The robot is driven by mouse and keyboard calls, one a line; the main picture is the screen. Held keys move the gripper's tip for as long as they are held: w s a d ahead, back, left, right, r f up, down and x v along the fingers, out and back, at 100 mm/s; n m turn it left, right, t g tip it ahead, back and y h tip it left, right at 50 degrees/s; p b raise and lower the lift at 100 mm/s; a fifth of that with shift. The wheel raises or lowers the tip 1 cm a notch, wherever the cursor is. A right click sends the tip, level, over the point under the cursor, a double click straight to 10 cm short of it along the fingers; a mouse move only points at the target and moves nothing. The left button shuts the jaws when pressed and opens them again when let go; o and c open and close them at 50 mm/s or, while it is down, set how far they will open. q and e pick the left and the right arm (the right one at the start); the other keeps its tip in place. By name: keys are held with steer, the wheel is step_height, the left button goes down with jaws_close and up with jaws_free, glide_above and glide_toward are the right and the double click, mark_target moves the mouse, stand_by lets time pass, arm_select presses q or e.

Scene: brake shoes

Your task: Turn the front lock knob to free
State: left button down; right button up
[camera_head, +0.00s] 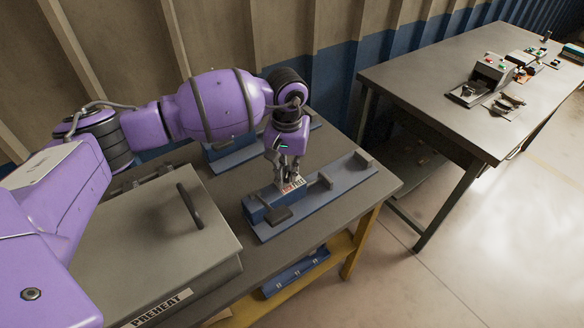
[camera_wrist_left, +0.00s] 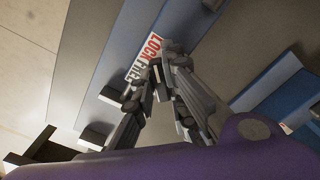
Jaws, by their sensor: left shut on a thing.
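The front fixture is a long blue-grey base (camera_head: 335,195) with blocks on it, lying along the near part of the table. A white label (camera_head: 293,186) sits on it. In the left wrist view the label (camera_wrist_left: 146,57) reads LOCK in red and FREE in dark letters. My left gripper (camera_head: 286,181) points down at the fixture beside the label. Its fingers (camera_wrist_left: 158,78) are closed together on the lock knob, which they almost wholly hide. I cannot tell which way the knob points. My right gripper is not in view.
A second blue fixture (camera_head: 232,155) stands behind my left arm. A grey PREHEAT box (camera_head: 165,240) with a dark handle (camera_head: 190,205) is at the left. A blue part (camera_head: 295,273) lies on the yellow lower shelf. Another table (camera_head: 440,85) with devices stands at the right.

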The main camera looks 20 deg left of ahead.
arm_select(q)
steer(key=shift+n, duration=0.3)
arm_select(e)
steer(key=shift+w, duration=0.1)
arm_select(q)
steer(key=n, duration=1)
steer(key=shift+w+r+n+p, duration=0.1)
steer(key=shift+r+n+p, duration=0.05)
steer(key=shift+n+p, duration=0.15)
steer(key=n+p, duration=0.1)
steer(key=n, duration=0.3)
steer(key=shift+n, duration=1.3)
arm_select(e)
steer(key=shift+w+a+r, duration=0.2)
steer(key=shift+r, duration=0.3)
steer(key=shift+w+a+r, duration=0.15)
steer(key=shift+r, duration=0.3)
arm_select(q)
steer(key=shift+p, duration=0.3)
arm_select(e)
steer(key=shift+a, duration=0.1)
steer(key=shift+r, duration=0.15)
arm_select(q)
steer(key=c, duration=1.8)
jaws_free()
steer(key=shift+o, duration=0.2)
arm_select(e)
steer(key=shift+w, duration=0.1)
